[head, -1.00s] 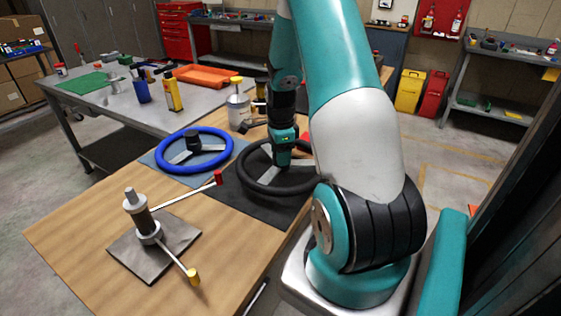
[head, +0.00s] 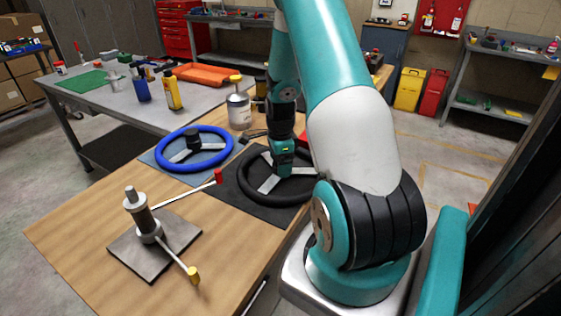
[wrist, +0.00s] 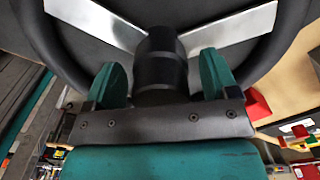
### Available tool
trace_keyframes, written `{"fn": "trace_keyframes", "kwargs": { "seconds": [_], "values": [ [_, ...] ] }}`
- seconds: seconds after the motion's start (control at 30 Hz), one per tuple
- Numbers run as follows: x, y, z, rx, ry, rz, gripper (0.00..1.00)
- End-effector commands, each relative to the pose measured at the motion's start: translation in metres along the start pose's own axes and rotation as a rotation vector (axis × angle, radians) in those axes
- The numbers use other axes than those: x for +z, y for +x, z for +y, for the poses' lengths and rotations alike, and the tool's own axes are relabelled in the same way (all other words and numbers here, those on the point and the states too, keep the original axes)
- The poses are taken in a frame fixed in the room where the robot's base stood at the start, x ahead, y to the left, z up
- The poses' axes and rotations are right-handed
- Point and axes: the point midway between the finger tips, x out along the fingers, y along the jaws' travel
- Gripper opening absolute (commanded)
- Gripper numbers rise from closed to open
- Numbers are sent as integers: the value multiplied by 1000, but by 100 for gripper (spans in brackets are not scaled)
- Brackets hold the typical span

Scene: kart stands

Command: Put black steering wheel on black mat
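The black steering wheel (head: 242,190) lies flat over the black mat (head: 232,197) near the table's right edge. It seems to rest on the mat; contact under the rim is hard to see. In the wrist view, its dark hub (wrist: 160,60), grey spokes (wrist: 100,22) and black rim show. My gripper (head: 281,174) is over the wheel's hub, pointing down. In the wrist view, my gripper's (wrist: 163,80) two teal fingers stand on either side of the hub, with a narrow gap visible at each side. The hub is hidden behind my gripper in the head view.
A blue steering wheel (head: 161,163) lies on a blue mat (head: 152,157) to the left. A stand with a grey post (head: 137,205) and red- and yellow-tipped rods is at the front left. A white canister (head: 239,111) stands behind. The wooden table's (head: 82,257) front left is bare.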

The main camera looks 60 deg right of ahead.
Motion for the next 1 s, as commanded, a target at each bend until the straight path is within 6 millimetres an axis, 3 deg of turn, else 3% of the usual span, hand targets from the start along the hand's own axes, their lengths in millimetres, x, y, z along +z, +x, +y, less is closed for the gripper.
{"fn": "trace_keyframes", "kwargs": {
  "seconds": [0.23,0.5,0.7,1.0],
  "values": [
    [0,-19,-1,-5,0,0,80],
    [0,-78,-1,-7,0,0,80],
    [0,-111,-1,-4,0,0,80],
    [4,-125,1,-1,-18,-2,80]
  ]
}}
